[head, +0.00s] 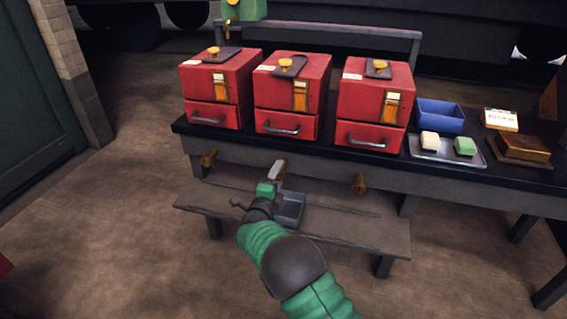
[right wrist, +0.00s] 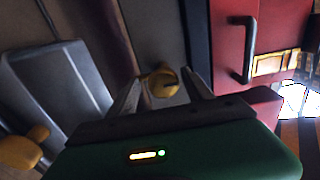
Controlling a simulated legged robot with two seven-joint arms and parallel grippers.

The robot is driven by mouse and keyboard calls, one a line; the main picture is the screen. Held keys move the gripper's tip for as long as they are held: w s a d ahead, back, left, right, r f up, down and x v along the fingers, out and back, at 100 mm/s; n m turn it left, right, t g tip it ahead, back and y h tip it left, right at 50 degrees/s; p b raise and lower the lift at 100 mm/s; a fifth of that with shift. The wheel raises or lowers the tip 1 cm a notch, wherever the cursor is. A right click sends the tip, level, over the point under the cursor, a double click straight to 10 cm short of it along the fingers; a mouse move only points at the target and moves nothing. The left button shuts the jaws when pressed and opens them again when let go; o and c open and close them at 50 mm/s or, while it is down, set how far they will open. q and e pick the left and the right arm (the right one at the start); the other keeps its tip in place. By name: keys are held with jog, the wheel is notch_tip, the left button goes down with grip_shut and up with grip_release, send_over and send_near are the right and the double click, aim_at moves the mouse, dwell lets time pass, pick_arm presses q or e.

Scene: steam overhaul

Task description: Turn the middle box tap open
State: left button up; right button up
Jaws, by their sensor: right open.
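Three red boxes stand in a row on the dark bench; the middle box (head: 285,117) has a gauge on its front and a drawer with a handle. My right gripper (head: 279,168) is in front of the bench edge below the middle box and hides the middle tap in the head view. In the right wrist view, a brass tap (right wrist: 165,82) shows between the open fingers of my right gripper (right wrist: 162,92); I cannot tell whether they touch it. The left tap (head: 208,158) and right tap (head: 359,184) stick out below the bench edge. My left gripper is not in view.
A low shelf (head: 345,228) runs below the taps, with a grey metal pan (head: 291,210) on it beside my gripper. A blue bin (head: 440,114) and a tray (head: 446,155) with two blocks are at the bench's right.

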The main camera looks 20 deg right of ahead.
jog(key=shift+w+d, duration=0.2)
jog(key=shift+w, duration=0.1)
jog(key=shift+r, duration=0.15)
jog(key=shift+a+r, duration=0.15)
jog(key=shift+a, duration=0.25)
jog(key=shift+c, duration=1.5)
jog(key=shift+d, duration=0.3)
jog(key=c, duration=0.7)
jog(key=shift+s, duration=0.1)
grip_shut()
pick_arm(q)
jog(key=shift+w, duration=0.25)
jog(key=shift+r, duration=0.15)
